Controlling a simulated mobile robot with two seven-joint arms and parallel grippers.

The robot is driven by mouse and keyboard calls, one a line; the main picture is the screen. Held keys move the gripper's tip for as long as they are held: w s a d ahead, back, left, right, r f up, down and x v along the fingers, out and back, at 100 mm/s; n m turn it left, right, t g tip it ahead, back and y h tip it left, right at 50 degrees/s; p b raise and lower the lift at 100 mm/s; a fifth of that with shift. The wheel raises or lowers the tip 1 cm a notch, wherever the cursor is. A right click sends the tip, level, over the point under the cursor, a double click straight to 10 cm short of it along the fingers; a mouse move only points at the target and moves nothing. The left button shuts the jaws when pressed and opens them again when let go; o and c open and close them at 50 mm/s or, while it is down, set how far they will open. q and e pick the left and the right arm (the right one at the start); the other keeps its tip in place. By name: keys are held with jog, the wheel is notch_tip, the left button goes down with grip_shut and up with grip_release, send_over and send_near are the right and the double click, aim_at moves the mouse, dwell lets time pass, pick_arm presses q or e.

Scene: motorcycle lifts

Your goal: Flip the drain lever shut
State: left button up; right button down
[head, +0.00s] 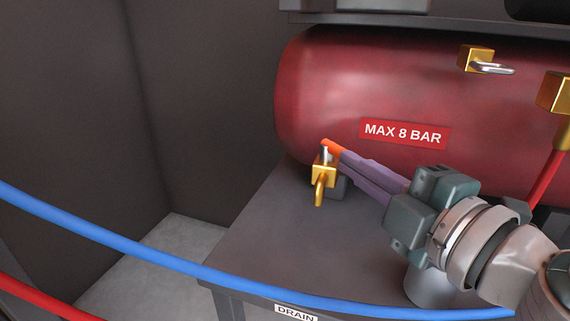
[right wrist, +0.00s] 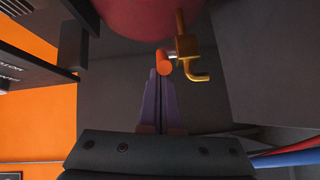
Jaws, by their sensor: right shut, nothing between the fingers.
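The drain valve (head: 322,172) is a small brass block with a spout bent downward, low at the left end of the red tank. Its lever (head: 331,144) has an orange grip, and a short grey stem shows above the brass body. In the right wrist view, the orange lever end (right wrist: 165,63) is beside the brass valve (right wrist: 187,46). My right gripper (head: 345,158) has purple fingers, shut and empty. Its tips (right wrist: 157,73) are right at the orange grip; I cannot tell whether they touch. My left gripper is in neither view.
The red tank (head: 330,80) with a "MAX 8 BAR" label (head: 404,133) lies above a dark platform (head: 265,240). A "DRAIN" label (head: 296,313) is on the front edge. A blue hose (head: 140,247) crosses in front. Another brass valve (head: 477,58) is higher on the tank.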

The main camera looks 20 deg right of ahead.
jog(key=d+n+y+b, duration=0.1)
jog(key=b, duration=0.1)
jog(key=n+g+y+b, duration=0.1)
jog(key=y+b, duration=0.1)
jog(key=d+f+n+y+b, duration=0.1)
jog(key=b, duration=0.1)
jog(key=shift+w+d+n+g+y, duration=0.3)
jog(key=shift+d+g+y, duration=0.05)
jog(key=shift+g+y, duration=0.05)
jog(key=shift+w+d+r+n+g+y+b, duration=0.25)
jog(key=shift+d+n+g+y+b, duration=0.15)
jog(key=shift+y+b, duration=0.15)
jog(key=shift+w+d+r+n+g+y+b, duration=0.2)
jog(key=shift+d+n+g+y+b, duration=0.15)
jog(key=shift+y, duration=0.3)
